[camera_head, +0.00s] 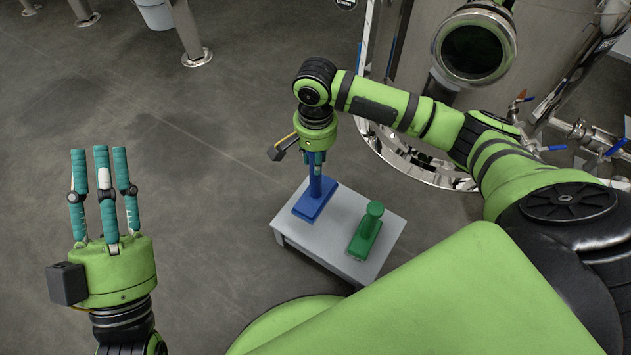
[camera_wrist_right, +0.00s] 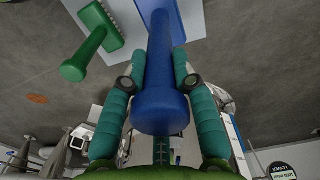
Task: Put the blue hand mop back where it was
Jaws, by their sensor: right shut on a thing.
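The blue hand mop (camera_head: 314,201) is upright on the left part of a small grey table (camera_head: 344,199) or just above it; I cannot tell if its base touches. My right gripper (camera_head: 315,160) is shut on its handle from above. In the right wrist view the blue handle (camera_wrist_right: 160,70) runs between the teal fingers of the right gripper (camera_wrist_right: 158,90). My left gripper (camera_head: 103,170) is on the left side, fingers pointing up and apart, open and empty, far from the table.
A green hand mop (camera_head: 365,232) stands on the table's right part; it also shows in the right wrist view (camera_wrist_right: 90,45). A steel tank (camera_head: 545,60) with pipes and blue-handled valves is behind on the right. A white bucket (camera_head: 155,14) and metal legs are at the top left. The floor at left is clear.

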